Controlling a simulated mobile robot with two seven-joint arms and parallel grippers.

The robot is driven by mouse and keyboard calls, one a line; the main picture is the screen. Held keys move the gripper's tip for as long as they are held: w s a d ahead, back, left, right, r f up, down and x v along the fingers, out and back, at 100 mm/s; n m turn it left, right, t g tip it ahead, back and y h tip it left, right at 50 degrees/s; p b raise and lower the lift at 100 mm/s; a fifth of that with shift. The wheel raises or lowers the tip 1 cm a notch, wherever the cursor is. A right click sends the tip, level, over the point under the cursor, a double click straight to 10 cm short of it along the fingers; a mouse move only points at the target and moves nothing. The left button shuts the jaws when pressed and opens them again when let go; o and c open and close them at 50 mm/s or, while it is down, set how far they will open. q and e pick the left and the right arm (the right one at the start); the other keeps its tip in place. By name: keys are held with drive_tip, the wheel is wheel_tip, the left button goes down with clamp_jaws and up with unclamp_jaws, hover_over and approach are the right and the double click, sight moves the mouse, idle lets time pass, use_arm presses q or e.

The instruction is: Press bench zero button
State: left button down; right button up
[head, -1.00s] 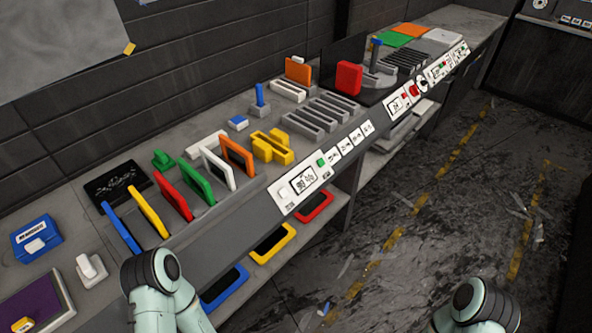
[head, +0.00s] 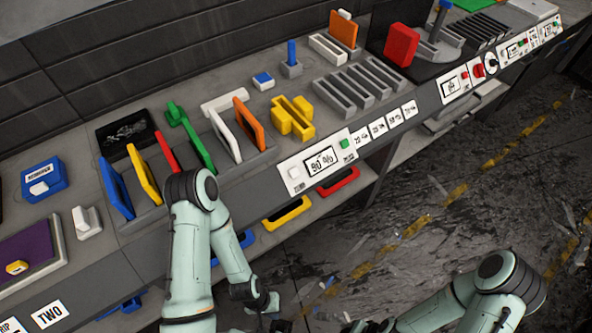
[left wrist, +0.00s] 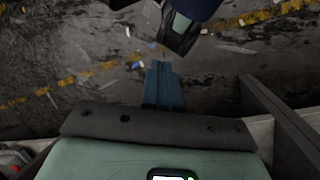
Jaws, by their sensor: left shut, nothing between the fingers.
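The bench's front panel (head: 320,163) carries a display reading about 90 %. The small labels under both are too small to read surely. My left gripper (head: 275,322) is low at the bottom edge, in front of and well below the panel, partly cut off. In the left wrist view its blue fingers (left wrist: 162,82) are together and empty above the floor. My right arm is at the lower right, its fingers outside the frame.
The bench top holds a rack of coloured frames (head: 190,150), a yellow block (head: 293,118), grey slotted racks (head: 360,85) and a red block (head: 401,45). Coloured trays such as the yellow one (head: 287,213) sit under the front edge. Open floor (head: 430,210) lies to the right.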

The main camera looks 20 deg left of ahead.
use_arm(q)
drive_tip(key=w+r+t+y, duration=0.1)
drive_tip(key=w+r+t, duration=0.1)
drive_tip(key=w, duration=0.4)
drive_tip(key=w+r+t+y, duration=0.1)
drive_tip(key=w+r+t, duration=0.15)
drive_tip(key=w, duration=0.35)
drive_tip(key=n+t+y+b, duration=0.25)
drive_tip(key=t+y, duration=0.45)
drive_tip(key=t, duration=0.5)
approach(294, 173)
drive_tip(key=w+d+r, duration=0.3)
drive_tip(key=d+r, duration=0.1)
drive_tip(key=r, duration=0.4)
drive_tip(key=shift+f, duration=0.15)
use_arm(e)
drive_tip(key=f, duration=0.1)
drive_tip(key=s+f, duration=0.1)
drive_tip(key=f, duration=0.1)
use_arm(q)
drive_tip(key=shift+f, duration=0.1)
use_arm(e)
drive_tip(key=shift+s, duration=0.1)
